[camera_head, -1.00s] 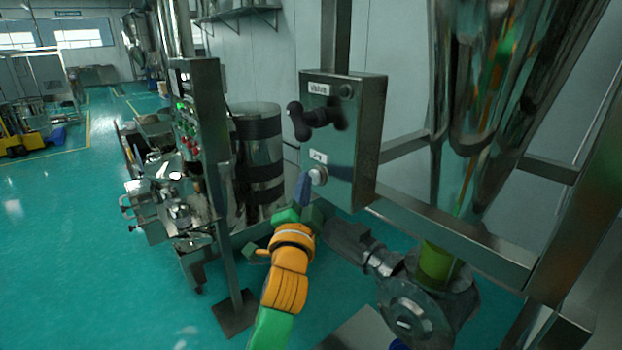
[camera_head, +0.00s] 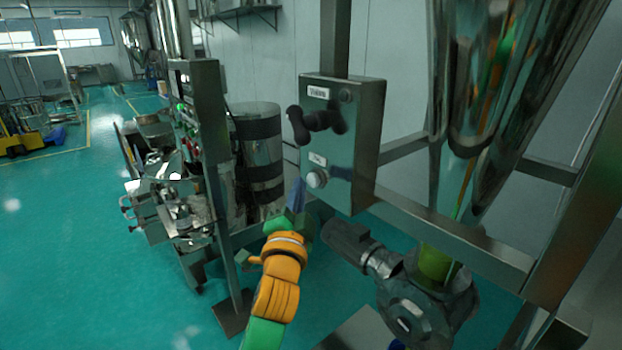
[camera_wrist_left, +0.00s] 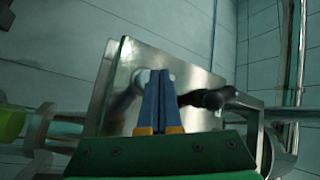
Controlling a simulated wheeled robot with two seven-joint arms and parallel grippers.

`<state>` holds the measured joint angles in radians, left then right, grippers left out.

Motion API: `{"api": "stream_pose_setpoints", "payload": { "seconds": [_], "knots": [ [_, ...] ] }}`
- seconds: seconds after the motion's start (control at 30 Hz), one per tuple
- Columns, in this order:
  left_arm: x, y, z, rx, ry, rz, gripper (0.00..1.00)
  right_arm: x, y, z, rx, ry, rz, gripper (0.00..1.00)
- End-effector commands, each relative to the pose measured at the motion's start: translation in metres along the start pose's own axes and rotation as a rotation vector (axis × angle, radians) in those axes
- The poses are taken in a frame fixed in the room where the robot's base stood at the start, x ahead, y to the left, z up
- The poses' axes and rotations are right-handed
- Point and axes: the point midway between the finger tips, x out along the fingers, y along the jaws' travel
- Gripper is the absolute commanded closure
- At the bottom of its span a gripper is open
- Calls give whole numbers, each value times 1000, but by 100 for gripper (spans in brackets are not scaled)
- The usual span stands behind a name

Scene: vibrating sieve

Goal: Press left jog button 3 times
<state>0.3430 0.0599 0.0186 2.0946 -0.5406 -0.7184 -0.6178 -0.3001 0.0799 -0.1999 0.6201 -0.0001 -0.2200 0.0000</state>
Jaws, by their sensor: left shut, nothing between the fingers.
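The jog button (camera_head: 316,179) is a round pale knob low on the front of a steel control box (camera_head: 362,140), under a small label. My left gripper (camera_head: 298,183) has blue fingers, shut and empty. Its tips show just left of and slightly below the button in the head view, with a small gap to it. In the left wrist view the shut fingers (camera_wrist_left: 158,76) point at the box face (camera_wrist_left: 196,82), and a pale bit of the button shows behind their tips, mostly hidden. My right gripper is not in view.
A black valve handle (camera_head: 318,120) sticks out of the box above the button. A motor and pump (camera_head: 415,300) sit below right. A post with a button panel (camera_head: 205,130) and a steel drum (camera_head: 258,155) stand to the left.

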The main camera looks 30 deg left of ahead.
Motion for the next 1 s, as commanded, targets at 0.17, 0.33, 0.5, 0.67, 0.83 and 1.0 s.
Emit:
{"api": "stream_pose_setpoints", "payload": {
  "seconds": [0.17, 0.33, 0.5, 0.67, 0.83, 1.0],
  "knots": [
    [0, 0, 0, 0, 0, 0, 100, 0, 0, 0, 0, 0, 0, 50],
    [-6, -6, 5, 2, -3, 0, 100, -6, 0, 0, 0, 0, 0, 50],
    [-18, -15, 13, 3, -1, 0, 100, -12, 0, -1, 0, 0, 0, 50],
    [-29, -22, 22, 2, -2, 0, 100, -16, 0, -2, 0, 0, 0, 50],
    [-35, -25, 26, 0, 0, 0, 100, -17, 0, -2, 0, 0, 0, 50],
    [-35, -25, 26, 0, 0, 0, 100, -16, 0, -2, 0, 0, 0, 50]
  ]
}}
